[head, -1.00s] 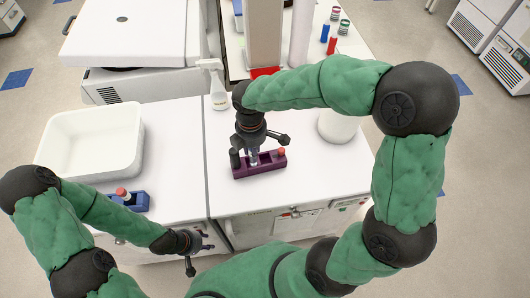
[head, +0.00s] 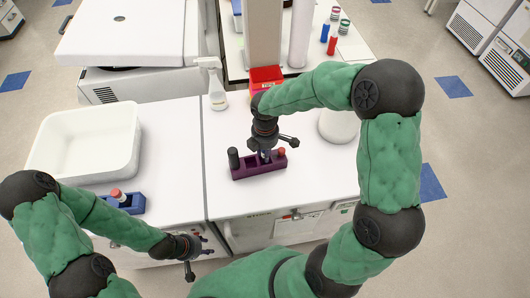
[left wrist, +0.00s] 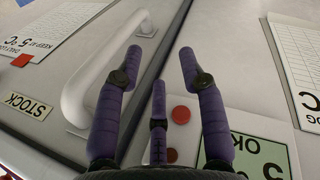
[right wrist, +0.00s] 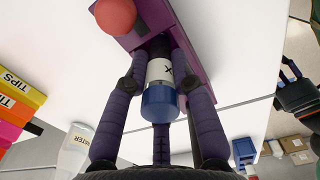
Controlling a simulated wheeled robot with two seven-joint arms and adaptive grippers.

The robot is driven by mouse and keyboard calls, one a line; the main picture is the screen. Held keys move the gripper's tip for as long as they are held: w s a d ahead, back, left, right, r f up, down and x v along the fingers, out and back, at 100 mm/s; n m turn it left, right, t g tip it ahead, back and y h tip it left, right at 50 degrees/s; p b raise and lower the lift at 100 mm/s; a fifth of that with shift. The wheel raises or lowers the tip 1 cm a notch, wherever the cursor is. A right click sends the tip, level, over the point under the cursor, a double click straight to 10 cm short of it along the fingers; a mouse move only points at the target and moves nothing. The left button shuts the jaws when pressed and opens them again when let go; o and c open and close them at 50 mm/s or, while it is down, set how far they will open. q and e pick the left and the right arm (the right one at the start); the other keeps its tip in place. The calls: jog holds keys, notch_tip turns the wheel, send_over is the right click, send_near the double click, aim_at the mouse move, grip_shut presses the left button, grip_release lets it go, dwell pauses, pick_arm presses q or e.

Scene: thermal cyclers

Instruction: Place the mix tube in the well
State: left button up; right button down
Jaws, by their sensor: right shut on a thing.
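The mix tube (right wrist: 160,85), with a white label and blue cap, is held between the fingers of my right gripper (right wrist: 160,72).
A blue rack (head: 134,204) with a red-capped tube stands at the bench's front left. A white tub (head: 85,140) is behind it. A spray bottle (head: 216,85) and a white round container (head: 338,125) stand behind and right of the purple rack.

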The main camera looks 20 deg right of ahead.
jog(key=shift+f, duration=0.1)
jog(key=c, duration=1)
grip_release()
jog(key=shift+c, duration=0.2)
notch_tip(320, 180, up, 12)
jog(key=p, duration=0.3)
jog(key=shift+r, duration=0.2)
